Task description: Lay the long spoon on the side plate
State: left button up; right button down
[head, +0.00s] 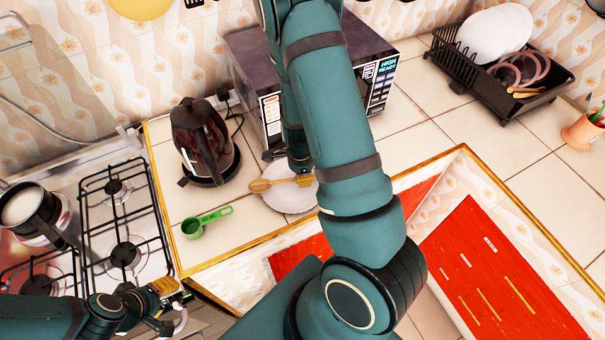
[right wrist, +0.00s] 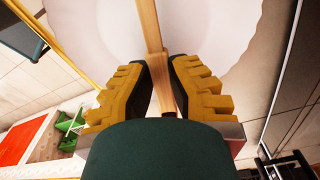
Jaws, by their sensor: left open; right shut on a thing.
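The long wooden spoon (head: 260,186) is in my right gripper (head: 304,180), at the side plate. In the right wrist view the gripper's yellow-padded fingers (right wrist: 160,95) are on either side of the spoon's handle (right wrist: 149,25). The white side plate (head: 283,199) lies on the counter under the spoon; it also fills the top of the right wrist view (right wrist: 210,40). I cannot tell whether the spoon touches it. Part of the plate is hidden behind my right arm. My left gripper (head: 165,294) is open and empty near the front of the stove.
A green measuring cup (head: 194,228) lies left of the plate. A dark kettle (head: 204,143) and a microwave (head: 262,75) stand behind. The gas stove (head: 122,225) with a pot (head: 28,208) is at left. A dish rack (head: 500,83) is at back right; tiles before it are clear.

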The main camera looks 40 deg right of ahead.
jog(key=c, duration=1)
grip_release()
jog(key=shift+r, duration=0.1)
jog(key=r, duration=1.2)
jog(key=shift+w+a, duration=0.15)
jog(key=shift+a, duration=0.15)
jog(key=shift+f, duration=0.15)
